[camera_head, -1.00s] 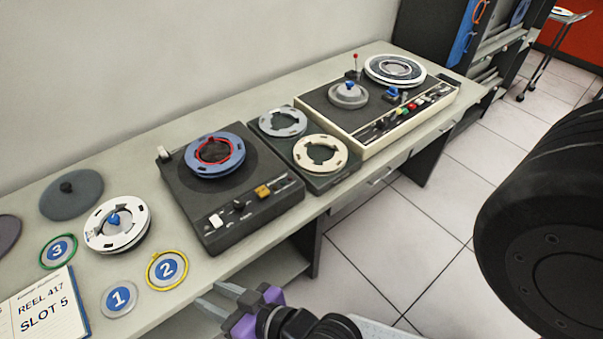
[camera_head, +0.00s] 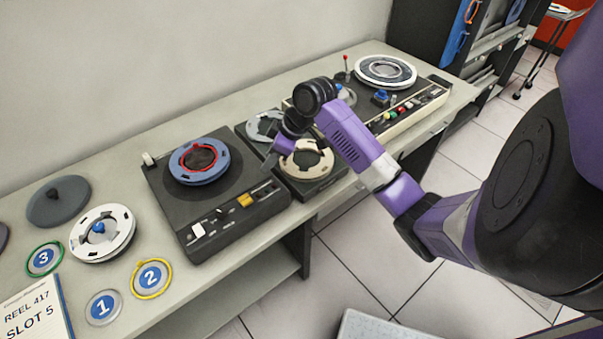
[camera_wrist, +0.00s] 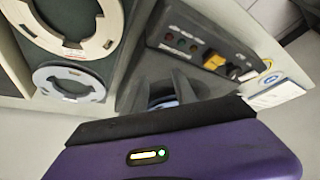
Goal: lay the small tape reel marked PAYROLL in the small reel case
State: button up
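No PAYROLL marking is readable on any reel. A cream reel (camera_head: 306,159) and a grey reel (camera_head: 265,126), partly hidden by my arm, lie in a dark two-place holder (camera_head: 312,187); I cannot tell whether this is the reel case. Both also show in the wrist view, cream (camera_wrist: 108,22) and grey (camera_wrist: 70,84). A blue reel (camera_head: 182,170) with a red ring sits on the left deck (camera_head: 180,205).
A white reel (camera_head: 93,240), a grey disc (camera_head: 58,203) and numbered rings, such as yellow ring 2 (camera_head: 152,278), lie left on the counter (camera_head: 215,112). A cream-edged tape machine (camera_head: 425,110) stands right of the holder. A notebook (camera_head: 32,315) lies at the lower left.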

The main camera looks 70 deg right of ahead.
aim_at(303, 175)
jog(key=s+d+g, duration=0.3)
jog(key=s+d, duration=0.3)
jog(key=s, duration=0.4)
jog(key=shift+d+b+x, duration=0.1)
jog(key=shift+b+x, duration=1.45)
jog(key=shift+x, duration=0.85)
jog(key=shift+d+b+x, duration=0.15)
jog(key=shift+b+x, duration=1.4)
jog(key=shift+x, duration=0.85)
jog(key=shift+w, duration=0.1)
grip_shut()
jog(key=shift+r, duration=0.15)
jog(key=shift+w+p+v, duration=0.2)
jog(key=shift+p+v, duration=0.65)
jog(key=shift+v, duration=0.1)
jog(key=shift+w+p+v, duration=0.25)
jog(key=shift+p+v, duration=0.65)
jog(key=shift+v, duration=0.1)
jog(key=shift+w+p+v, duration=0.2)
jog(key=shift+p+v, duration=0.65)
jog(key=shift+v, duration=0.1)
jog(key=shift+a+r, duration=0.1)
jog(key=shift+r, duration=0.1)
